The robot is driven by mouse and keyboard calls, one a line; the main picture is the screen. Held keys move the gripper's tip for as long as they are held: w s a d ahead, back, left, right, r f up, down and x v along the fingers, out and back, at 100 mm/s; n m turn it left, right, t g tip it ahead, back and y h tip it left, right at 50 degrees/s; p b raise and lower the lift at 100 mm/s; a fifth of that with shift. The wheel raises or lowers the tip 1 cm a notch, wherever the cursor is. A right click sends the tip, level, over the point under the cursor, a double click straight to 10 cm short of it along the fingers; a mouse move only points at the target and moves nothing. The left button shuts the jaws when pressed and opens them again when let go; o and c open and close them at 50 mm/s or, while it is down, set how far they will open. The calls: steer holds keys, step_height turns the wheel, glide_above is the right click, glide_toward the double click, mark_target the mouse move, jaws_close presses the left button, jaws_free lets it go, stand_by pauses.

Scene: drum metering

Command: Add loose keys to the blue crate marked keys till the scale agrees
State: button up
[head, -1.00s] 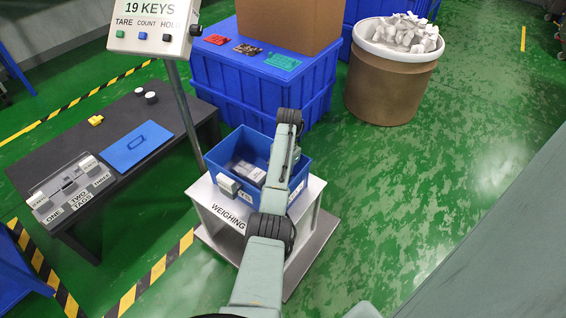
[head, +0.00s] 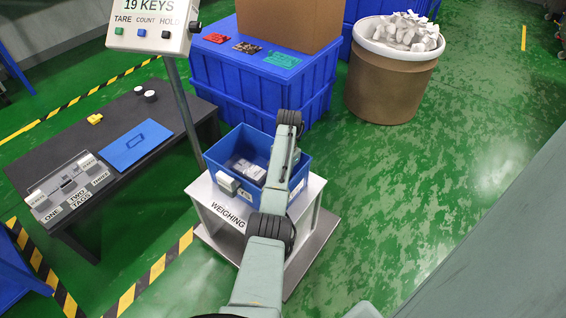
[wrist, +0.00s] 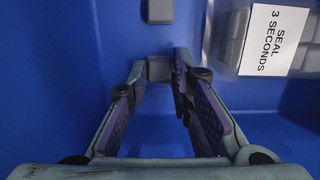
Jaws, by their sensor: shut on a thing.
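The blue crate (head: 301,178) stands on the weighing stand and holds a bag of grey pieces (head: 255,171). In the wrist view, this bag bears a white label (wrist: 272,40) reading "SEAL 3 SECONDS". My gripper (wrist: 159,70) is low inside the crate, shut on a small grey key (wrist: 158,68). Another grey key (wrist: 160,11) lies apart on the blue crate floor. The scale display (head: 150,8) reads "19 KEYS". In the head view my arm hides the gripper and part of the crate. A brown drum (head: 388,88) is heaped with loose pale keys (head: 405,32).
The weighing stand (head: 232,212) has a post close to the crate's left. A dark table (head: 85,140) at left bears a blue lid-like panel (head: 136,146) and a grey tag tray (head: 70,188). A large blue bin (head: 262,95) with a cardboard box stands behind. Floor at right is clear.

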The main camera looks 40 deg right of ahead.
steer(key=shift+f, duration=0.4)
steer(key=o, duration=0.8)
steer(key=shift+r, duration=0.1)
steer(key=shift+w+d+r, duration=0.1)
steer(key=shift+d+r, duration=0.15)
steer(key=shift+r, duration=1.7)
steer(key=shift+w+d+r, duration=0.1)
steer(key=shift+d+r, duration=0.1)
steer(key=shift+r, duration=1.8)
steer(key=shift+w+d+r, duration=0.1)
steer(key=shift+d+r, duration=0.15)
steer(key=shift+r, duration=1.7)
